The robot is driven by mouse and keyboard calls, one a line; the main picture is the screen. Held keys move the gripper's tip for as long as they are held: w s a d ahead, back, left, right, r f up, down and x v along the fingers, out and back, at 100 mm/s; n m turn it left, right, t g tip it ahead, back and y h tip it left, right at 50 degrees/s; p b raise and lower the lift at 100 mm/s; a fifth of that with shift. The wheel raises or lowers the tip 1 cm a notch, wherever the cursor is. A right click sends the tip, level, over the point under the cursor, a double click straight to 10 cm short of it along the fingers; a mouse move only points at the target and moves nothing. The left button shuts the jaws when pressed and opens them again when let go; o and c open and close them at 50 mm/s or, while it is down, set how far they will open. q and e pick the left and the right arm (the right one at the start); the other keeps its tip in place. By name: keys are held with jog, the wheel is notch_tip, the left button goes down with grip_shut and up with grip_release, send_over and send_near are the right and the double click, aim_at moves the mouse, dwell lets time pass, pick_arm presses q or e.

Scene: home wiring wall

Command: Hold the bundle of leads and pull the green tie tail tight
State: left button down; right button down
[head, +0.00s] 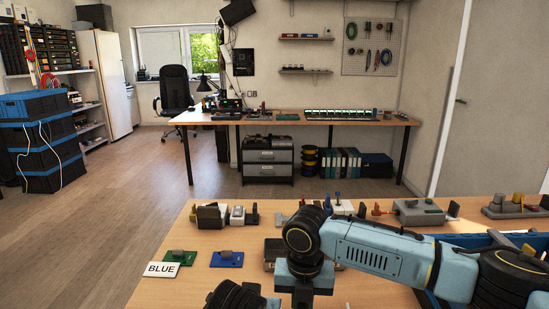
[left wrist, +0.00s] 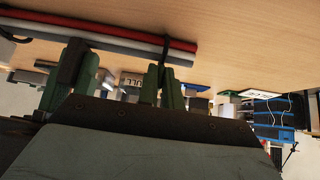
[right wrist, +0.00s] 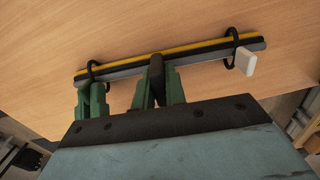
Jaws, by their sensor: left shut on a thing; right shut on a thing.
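A straight bundle of leads shows in the left wrist view (left wrist: 120,38) with red and pale grey strands, and in the right wrist view (right wrist: 200,51) with yellow, black and grey strands. Dark tie loops go round it, and a white tab (right wrist: 243,61) hangs by one loop. My left gripper (left wrist: 120,58) is at the bundle, shut on it. My right gripper (right wrist: 125,72) is also at the bundle, its fingertips against it and one finger beside a loop. I cannot make out the green tie tail against the green fingers. The head view shows neither the bundle nor clear fingertips.
A grey box (head: 418,213) and other small parts line the back. My arm hides much of the right side.

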pick_arm(q)
jog(key=shift+r, duration=0.25)
dwell(0.4)
jog(key=shift+r, duration=1.15)
jog(key=c, duration=1.5)
grip_release()
jog(key=d+v, duration=0.1)
jog(key=v, duration=1.1)
jog(key=shift+a, duration=0.45)
pick_arm(e)
jog(key=c, duration=1.4)
grip_release()
jog(key=shift+o, duration=0.2)
